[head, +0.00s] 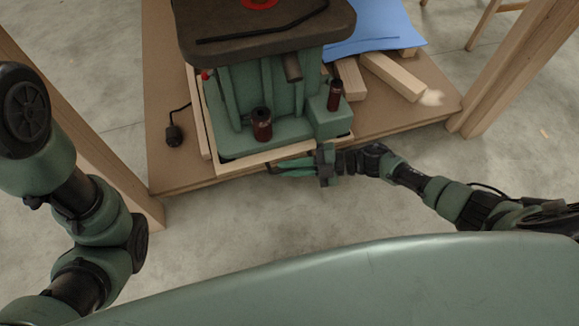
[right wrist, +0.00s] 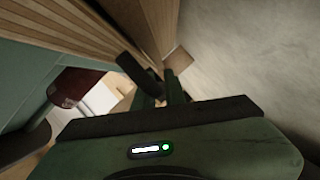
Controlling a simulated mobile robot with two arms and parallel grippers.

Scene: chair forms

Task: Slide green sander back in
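The green sander (head: 236,100) stands upright on a light wooden frame (head: 262,158) on the low wooden shelf. It has a dark top plate (head: 262,34) and dark red knobs (head: 262,122). My right gripper (head: 272,169) is at the front edge of the frame, below the sander, with its fingers pointing left. In the right wrist view the fingers (right wrist: 158,82) lie close beside wood. I cannot tell whether they touch or pinch it. My left arm shows at the left, but its gripper is out of view.
The brown shelf board (head: 165,108) has wooden posts (head: 500,75) at both sides. Wood blocks (head: 392,76) and a blue sheet (head: 375,25) lie right of the sander. A black plug on a cord (head: 174,134) lies to its left. The concrete floor in front is clear.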

